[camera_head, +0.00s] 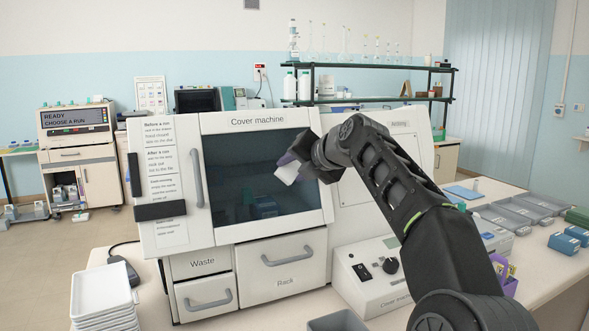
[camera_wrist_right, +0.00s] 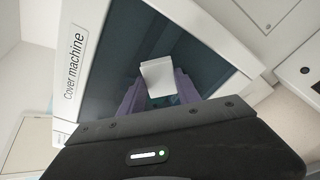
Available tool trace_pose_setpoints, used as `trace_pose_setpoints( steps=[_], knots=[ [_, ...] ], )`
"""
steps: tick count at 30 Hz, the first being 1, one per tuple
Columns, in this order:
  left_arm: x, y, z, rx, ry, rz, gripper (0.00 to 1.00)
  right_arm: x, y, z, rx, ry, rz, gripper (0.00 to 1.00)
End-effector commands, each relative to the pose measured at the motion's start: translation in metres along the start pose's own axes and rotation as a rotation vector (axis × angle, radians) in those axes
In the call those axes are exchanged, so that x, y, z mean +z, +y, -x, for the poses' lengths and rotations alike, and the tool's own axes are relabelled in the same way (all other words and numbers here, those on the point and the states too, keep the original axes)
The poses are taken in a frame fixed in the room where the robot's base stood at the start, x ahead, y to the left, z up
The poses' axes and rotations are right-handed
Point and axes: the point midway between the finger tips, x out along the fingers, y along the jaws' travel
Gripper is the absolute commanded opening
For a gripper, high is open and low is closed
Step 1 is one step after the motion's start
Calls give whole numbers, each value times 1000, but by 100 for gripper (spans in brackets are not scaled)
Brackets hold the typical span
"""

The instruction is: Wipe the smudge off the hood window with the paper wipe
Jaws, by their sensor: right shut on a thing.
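The hood window (camera_head: 250,170) is the dark glass pane on the front of the white cover machine (camera_head: 222,124). It also fills much of the right wrist view (camera_wrist_right: 120,65). My right gripper (camera_head: 290,163) is in front of the upper right part of the window. Its purple fingers are shut on the white paper wipe (camera_head: 287,173), which also shows between the fingertips in the right wrist view (camera_wrist_right: 158,77). I cannot tell whether the wipe touches the glass. I make out no smudge; the wipe and gripper cover part of the pane. My left gripper is not in view.
A vertical handle (camera_head: 197,178) stands left of the window. The rack drawer (camera_head: 287,259) is below it. A control box (camera_head: 377,275) sits at the lower right, and stacked white trays (camera_head: 102,292) stand at the lower left. Grey trays (camera_head: 510,212) lie on the right bench.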

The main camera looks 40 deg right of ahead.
Motion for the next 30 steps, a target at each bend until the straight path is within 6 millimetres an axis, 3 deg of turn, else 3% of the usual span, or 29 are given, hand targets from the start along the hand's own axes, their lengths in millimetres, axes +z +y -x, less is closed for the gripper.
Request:
trace_pose_setpoints(
  steps=[15, 30],
  knots=[
    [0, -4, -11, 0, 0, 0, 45, -27, 24, -3, 2, 2, 1, 7],
    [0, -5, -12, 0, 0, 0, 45, -30, 29, -3, 2, 2, 1, 7]
  ],
)
